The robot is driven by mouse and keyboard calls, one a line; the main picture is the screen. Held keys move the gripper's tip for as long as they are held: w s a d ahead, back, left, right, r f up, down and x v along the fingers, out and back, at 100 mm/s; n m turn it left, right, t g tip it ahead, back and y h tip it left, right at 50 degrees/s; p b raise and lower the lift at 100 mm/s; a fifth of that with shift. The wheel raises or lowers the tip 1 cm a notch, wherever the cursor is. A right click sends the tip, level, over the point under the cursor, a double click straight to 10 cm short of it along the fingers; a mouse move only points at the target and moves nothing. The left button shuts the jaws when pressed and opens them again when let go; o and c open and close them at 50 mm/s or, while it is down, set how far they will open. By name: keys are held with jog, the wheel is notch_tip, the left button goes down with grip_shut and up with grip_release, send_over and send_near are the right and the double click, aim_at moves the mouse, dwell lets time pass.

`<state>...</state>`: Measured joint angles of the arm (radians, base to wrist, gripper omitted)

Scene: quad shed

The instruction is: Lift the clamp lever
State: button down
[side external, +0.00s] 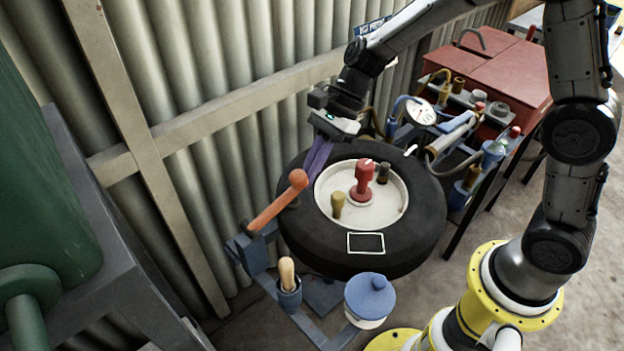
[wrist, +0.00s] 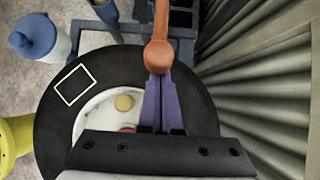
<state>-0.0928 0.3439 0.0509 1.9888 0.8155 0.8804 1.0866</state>
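The clamp lever (side external: 272,207) is an orange arm with a round knob, slanting up to the right from a blue clamp base (side external: 250,252) beside the tyre. Its knob also shows at the top of the wrist view (wrist: 158,57). My gripper (side external: 310,175) reaches down from above with long purple fingers, its tips close by the knob. In the wrist view the fingers (wrist: 161,85) lie side by side with almost no gap. The knob covers their tips, so contact cannot be told. I see nothing held between them.
A black tyre (side external: 424,225) with a pale hub (side external: 378,208) lies right of the lever. A wooden-handled tool in a cup (side external: 288,285) and a blue-lidded pot (side external: 369,298) stand in front. A corrugated wall (side external: 215,160) rises close behind. Hoses and a gauge (side external: 420,110) are at the back right.

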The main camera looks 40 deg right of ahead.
jog(key=a+r+h, duration=0.1)
jog(key=r+h, duration=0.1)
jog(key=a+r+h, duration=0.3)
jog(key=r+h, duration=0.1)
jog(key=r, duration=0.1)
jog(key=shift+a, duration=0.4)
jog(key=shift+a+r+h, duration=0.15)
jog(key=shift+a+h, duration=0.05)
jog(key=shift+h, duration=0.2)
jog(key=shift+a+r, duration=0.5)
jog(key=shift+a, duration=0.15)
jog(key=shift+a+r, duration=0.1)
jog(key=shift+a, duration=0.05)
jog(key=shift+w+r, duration=0.1)
jog(key=shift+r, duration=0.05)
notch_tip(320, 180, up, 9)
send_over(288, 190)
jog(key=a, duration=0.1)
jog(key=shift+a, duration=0.2)
